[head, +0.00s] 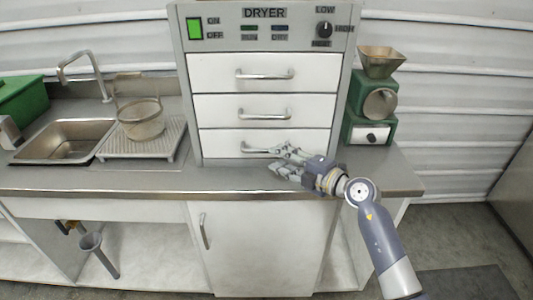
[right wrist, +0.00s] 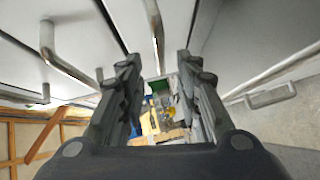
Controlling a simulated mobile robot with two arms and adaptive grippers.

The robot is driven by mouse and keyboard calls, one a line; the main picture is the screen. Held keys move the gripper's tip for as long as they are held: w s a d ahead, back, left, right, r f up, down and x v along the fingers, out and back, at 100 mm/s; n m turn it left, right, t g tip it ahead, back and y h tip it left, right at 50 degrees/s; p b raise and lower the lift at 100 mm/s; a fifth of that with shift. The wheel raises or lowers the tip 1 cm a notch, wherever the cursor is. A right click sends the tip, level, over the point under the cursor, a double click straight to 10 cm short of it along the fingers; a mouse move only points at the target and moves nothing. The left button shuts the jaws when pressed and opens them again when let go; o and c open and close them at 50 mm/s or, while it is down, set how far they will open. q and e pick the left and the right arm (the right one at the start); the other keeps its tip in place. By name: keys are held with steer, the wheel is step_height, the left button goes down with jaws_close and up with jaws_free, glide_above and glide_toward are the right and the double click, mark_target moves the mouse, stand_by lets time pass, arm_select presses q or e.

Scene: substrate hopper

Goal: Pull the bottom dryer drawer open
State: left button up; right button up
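The white dryer (head: 265,13) stands on the counter with three drawers, all shut. The bottom drawer (head: 222,144) has a curved metal handle (head: 252,149), its right part hidden behind my right gripper. My right gripper (head: 278,160) is in front of the right end of this handle, its fingers pointing left. In the right wrist view the right gripper (right wrist: 160,64) has its fingers spread apart. A metal handle (right wrist: 154,20) comes down from the top into the space between the fingertips. I cannot tell whether a finger touches it. My left gripper does not show clearly.
A sink (head: 65,140) with a tap and a wire basket (head: 140,120) on a drainer are at left. A green grinder (head: 373,100) stands right of the dryer. The counter's front edge (head: 110,190) runs below my right gripper. A cabinet door (head: 250,245) is underneath.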

mark_target(267, 152)
steer(key=shift+x, duration=2.7)
jaws_close()
